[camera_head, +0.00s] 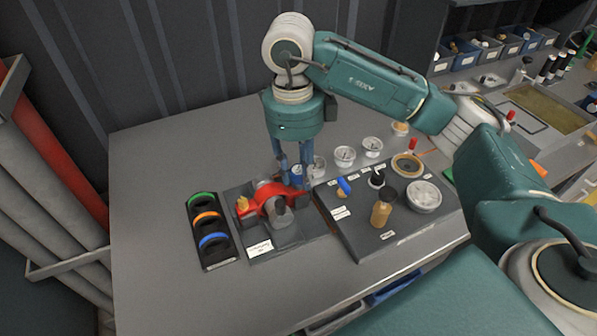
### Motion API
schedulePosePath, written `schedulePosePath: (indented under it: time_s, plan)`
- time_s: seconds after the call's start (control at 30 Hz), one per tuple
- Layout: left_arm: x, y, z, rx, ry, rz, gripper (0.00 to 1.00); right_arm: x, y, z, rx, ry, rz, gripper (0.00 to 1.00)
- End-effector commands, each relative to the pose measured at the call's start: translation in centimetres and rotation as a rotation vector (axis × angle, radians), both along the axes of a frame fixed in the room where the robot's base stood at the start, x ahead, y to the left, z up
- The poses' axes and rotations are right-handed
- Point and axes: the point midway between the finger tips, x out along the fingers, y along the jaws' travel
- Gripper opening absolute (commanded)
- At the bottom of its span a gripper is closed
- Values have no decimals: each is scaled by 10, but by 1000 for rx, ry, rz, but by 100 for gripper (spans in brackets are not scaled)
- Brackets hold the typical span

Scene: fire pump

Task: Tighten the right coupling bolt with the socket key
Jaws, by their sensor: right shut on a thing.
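The red pump (273,196) sits on a dark base plate in the middle of the table, with a grey round part on its front and a brass-coloured fitting at its left. My right gripper (295,174) points down just behind and above the pump's right side. It is shut on what seems to be the socket key, mostly hidden between the fingers; a bit of blue shows there. The right coupling bolt is too small or hidden to make out. My left gripper is not in view.
A dark tray (345,232) with labelled parts, a blue-handled item (344,186) and a tan cylinder (381,214) lies right of the pump. A rack of green, orange and blue rings (211,232) stands left. Several white cups stand behind. The table's left is clear.

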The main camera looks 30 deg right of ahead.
Motion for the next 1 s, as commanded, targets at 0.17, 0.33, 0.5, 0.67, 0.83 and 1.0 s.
schedulePosePath:
  time_s: [0.17, 0.33, 0.5, 0.67, 0.83, 1.0]
  plan:
    - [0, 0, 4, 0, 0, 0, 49, 0, 0, 6, -1, -1, 0, 2]
    - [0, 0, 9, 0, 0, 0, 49, 0, 0, 13, -1, -1, -1, 2]
    - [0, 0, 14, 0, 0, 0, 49, 0, 0, 20, -1, -1, -1, 2]
    - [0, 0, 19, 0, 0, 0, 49, 0, 0, 26, -1, -1, 0, 2]
    - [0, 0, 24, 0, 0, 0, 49, 0, 0, 33, 0, 0, 0, 2]
    - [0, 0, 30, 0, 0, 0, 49, 0, 0, 40, 0, 0, -1, 2]
